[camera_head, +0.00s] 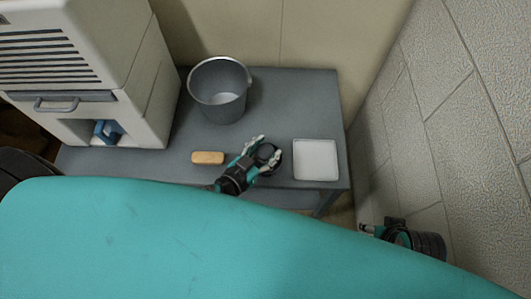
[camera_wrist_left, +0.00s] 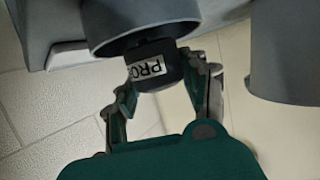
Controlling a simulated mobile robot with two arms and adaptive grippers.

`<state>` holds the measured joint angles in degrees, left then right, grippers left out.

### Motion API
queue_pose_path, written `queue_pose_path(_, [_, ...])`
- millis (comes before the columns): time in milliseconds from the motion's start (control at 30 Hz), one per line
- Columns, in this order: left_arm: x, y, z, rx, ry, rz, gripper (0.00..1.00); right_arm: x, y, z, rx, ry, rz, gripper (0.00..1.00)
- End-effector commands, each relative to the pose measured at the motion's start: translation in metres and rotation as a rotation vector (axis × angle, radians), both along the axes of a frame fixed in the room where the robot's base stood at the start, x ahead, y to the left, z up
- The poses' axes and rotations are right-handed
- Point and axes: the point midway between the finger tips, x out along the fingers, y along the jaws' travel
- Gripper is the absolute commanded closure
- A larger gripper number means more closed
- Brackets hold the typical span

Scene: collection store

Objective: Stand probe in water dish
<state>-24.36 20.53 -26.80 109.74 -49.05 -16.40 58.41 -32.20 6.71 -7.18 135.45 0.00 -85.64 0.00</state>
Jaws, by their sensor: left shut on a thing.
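The probe (camera_wrist_left: 150,66) is a dark block with a white label reading "PRO", joined to a wider grey round part. My left gripper (camera_wrist_left: 165,90) is shut on the dark block, a finger on either side. In the head view my left gripper (camera_head: 262,150) holds the probe (camera_head: 268,154) over the front part of the grey table, just left of the water dish (camera_head: 316,160). The dish is a shallow white square and looks empty of objects. The probe's height above the table is unclear. My right gripper (camera_head: 368,229) is partly visible at the lower right; its fingers are too small to read.
A grey bucket (camera_head: 219,92) stands at the table's back. A tan block (camera_head: 208,157) lies left of my left gripper. A beige louvred machine (camera_head: 147,98) is at the left, and a textured wall (camera_head: 440,120) rises close on the right. The table (camera_head: 290,100) is clear behind the dish.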

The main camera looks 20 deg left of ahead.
Motion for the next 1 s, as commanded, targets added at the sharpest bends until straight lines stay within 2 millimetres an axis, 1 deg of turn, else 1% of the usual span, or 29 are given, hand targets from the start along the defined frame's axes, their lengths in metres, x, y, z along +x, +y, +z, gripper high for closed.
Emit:
queue_pose_path(100, [0.0,0.0,-0.018,0.0,0.0,-0.001,0.89,-0.006,-0.001,0.013,0.0,-0.011,-0.001,0.6])
queue_pose_path(233, [0.0,0.0,-0.021,-0.001,-0.001,-0.001,0.89,-0.009,-0.002,0.021,-0.001,-0.012,-0.001,0.6])
queue_pose_path(433, [0.0,0.0,-0.02,-0.001,-0.001,-0.001,0.89,-0.009,-0.002,0.022,-0.001,-0.012,-0.001,0.6])
queue_pose_path(667, [0.0,0.0,-0.028,0.0,-0.001,0.0,0.89,-0.009,-0.002,0.015,-0.001,-0.012,-0.001,0.6])
queue_pose_path(700, [0.0,0.0,-0.027,-0.001,-0.001,-0.001,0.53,-0.009,-0.002,0.016,-0.001,-0.011,-0.001,0.6])
queue_pose_path(767, [0.0,0.0,-0.026,0.0,-0.001,-0.001,0.46,-0.009,-0.002,0.016,-0.001,-0.011,-0.001,0.6])
queue_pose_path(1000, [0.0,0.0,-0.026,0.001,0.0,-0.001,0.46,-0.009,-0.002,0.017,-0.001,-0.011,-0.001,0.6])
